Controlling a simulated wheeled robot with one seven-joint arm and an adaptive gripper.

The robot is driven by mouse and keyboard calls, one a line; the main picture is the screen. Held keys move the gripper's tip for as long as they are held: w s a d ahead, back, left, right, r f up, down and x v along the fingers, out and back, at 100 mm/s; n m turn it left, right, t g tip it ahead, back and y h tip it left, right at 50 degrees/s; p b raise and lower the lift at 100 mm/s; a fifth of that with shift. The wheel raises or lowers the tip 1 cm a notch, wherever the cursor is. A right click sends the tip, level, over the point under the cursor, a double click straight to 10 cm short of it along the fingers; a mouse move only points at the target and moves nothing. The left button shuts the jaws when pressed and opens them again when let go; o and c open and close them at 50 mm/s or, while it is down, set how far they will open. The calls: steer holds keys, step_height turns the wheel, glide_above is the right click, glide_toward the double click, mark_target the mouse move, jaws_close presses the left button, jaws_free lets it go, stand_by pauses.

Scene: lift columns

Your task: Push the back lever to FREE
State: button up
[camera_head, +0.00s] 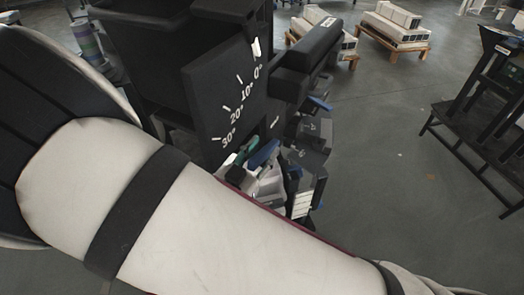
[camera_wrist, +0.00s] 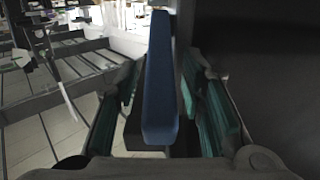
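A blue lever (camera_wrist: 160,85) runs up the middle of the wrist view. My gripper (camera_wrist: 163,95) has its two green-padded fingers on either side of it, with a visible gap on the left; contact on the right is unclear. In the head view the blue lever (camera_head: 264,154) shows beside a green pad of my gripper (camera_head: 250,160), below the black panel (camera_head: 215,85). My arm hides part of this area. No FREE label can be read, and I cannot tell for certain that this is the back lever.
The panel carries a white angle scale (camera_head: 240,100) from 0° to 30°. A black padded block (camera_head: 308,55) juts out at its right. Another blue handle (camera_head: 319,103) sits below that. A black rack (camera_head: 485,110) stands at the right, with open grey floor (camera_head: 385,150) between.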

steer(key=shift+w, duration=0.1)
jaws_close()
